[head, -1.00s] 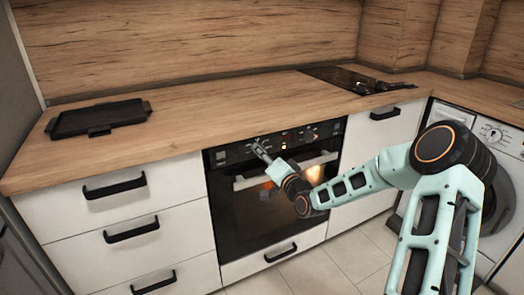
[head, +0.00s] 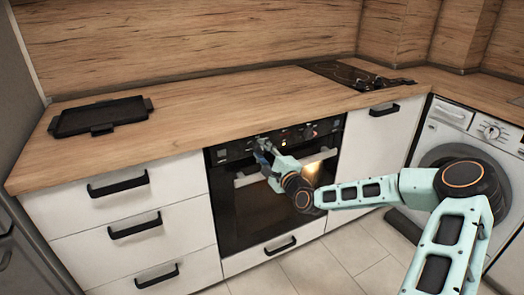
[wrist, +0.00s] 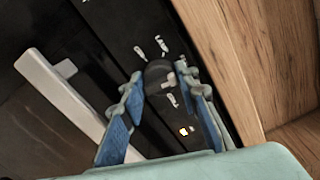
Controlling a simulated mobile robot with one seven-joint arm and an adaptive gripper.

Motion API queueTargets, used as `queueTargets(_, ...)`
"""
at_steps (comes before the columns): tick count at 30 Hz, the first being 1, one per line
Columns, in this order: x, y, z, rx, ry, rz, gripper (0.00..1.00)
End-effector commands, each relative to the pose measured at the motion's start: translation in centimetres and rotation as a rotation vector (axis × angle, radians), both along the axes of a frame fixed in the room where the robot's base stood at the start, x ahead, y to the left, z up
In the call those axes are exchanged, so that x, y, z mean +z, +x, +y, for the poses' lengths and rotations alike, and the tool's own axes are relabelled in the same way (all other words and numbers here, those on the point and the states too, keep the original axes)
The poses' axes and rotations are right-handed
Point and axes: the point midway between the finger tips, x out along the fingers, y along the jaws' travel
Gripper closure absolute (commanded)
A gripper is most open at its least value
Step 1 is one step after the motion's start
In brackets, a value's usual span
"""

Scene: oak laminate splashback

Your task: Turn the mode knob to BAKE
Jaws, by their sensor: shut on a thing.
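The black oven (head: 265,215) is set under the counter, with its control panel (head: 222,153) along the top. My gripper (head: 263,146) is at the left-middle part of this panel. In the wrist view, the two blue-padded fingers of my gripper (wrist: 160,76) are closed around a dark round knob (wrist: 157,70), one on each side. White marks (wrist: 161,43) sit around the knob, too small and blurred to read. I cannot tell which mark the knob points to. In the head view my fingers hide the knob.
The pale oven door handle (head: 322,158) runs just below the panel, close to my gripper. A small lamp (wrist: 184,131) glows on the panel. The wooden counter (head: 210,105) overhangs above. A black tray (head: 100,115) and a hob (head: 350,75) rest on it.

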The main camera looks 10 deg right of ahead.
Motion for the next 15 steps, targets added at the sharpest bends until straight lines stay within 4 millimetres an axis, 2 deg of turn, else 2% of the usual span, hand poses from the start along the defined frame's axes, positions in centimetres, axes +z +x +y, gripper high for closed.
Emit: queueTargets(15, -0.03, 0.0, -0.1, -0.001, 0.455, 0.146, 0.95)
